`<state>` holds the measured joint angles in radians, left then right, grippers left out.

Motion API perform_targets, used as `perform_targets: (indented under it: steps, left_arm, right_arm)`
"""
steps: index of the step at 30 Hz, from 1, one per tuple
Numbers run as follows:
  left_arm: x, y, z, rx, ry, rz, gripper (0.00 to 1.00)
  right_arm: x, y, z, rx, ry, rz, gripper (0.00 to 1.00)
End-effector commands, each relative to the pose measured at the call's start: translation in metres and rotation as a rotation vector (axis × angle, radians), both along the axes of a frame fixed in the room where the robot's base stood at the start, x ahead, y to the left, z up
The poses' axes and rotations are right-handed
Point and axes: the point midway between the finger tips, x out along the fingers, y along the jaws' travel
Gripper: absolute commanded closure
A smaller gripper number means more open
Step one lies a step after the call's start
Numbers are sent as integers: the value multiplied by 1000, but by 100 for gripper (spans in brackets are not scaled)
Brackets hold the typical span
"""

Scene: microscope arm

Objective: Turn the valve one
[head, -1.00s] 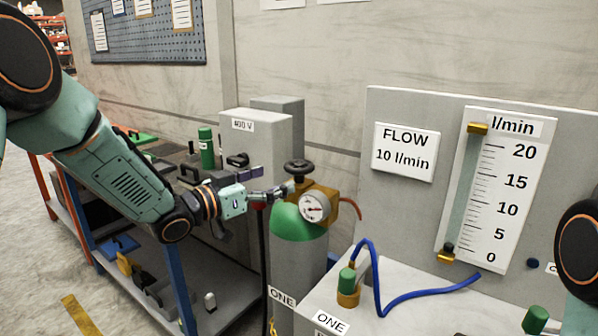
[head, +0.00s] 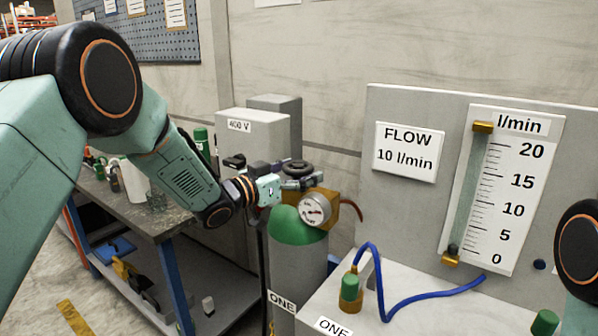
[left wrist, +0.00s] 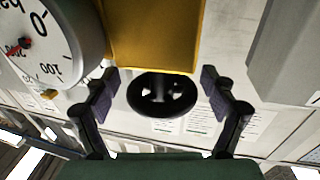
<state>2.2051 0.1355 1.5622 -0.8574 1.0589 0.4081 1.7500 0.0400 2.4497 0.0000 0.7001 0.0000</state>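A grey gas cylinder with a green shoulder (head: 296,226) and a label ONE (head: 282,301) carries a black handwheel (head: 298,168) on a brass block, with a round gauge (head: 315,209). My left gripper (head: 300,181) is level with the handwheel. In the left wrist view the gripper (left wrist: 160,80) is open, and the handwheel (left wrist: 162,97) lies between its fingers with a gap on each side. A green-capped brass valve (head: 351,286) stands on the bench beside a second label ONE (head: 333,327). My right gripper is out of view.
A flow board shows a FLOW 10 l/min sign (head: 406,151) and a scale tube with its dark float (head: 453,250) near 0. A blue hose (head: 390,290) runs from the green-capped valve. A grey 400 V box (head: 250,150) stands behind the cylinder.

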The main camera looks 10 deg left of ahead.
Motion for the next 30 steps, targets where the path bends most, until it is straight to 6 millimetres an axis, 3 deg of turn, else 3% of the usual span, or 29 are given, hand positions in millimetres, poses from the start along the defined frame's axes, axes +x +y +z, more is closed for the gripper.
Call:
perform_targets:
  steps: [16,30]
  left_arm:
    - [1,2,0,1,1,-1,66]
    - [1,-1,-1,3,1,138,66]
  right_arm:
    - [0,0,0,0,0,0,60]
    - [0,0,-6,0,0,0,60]
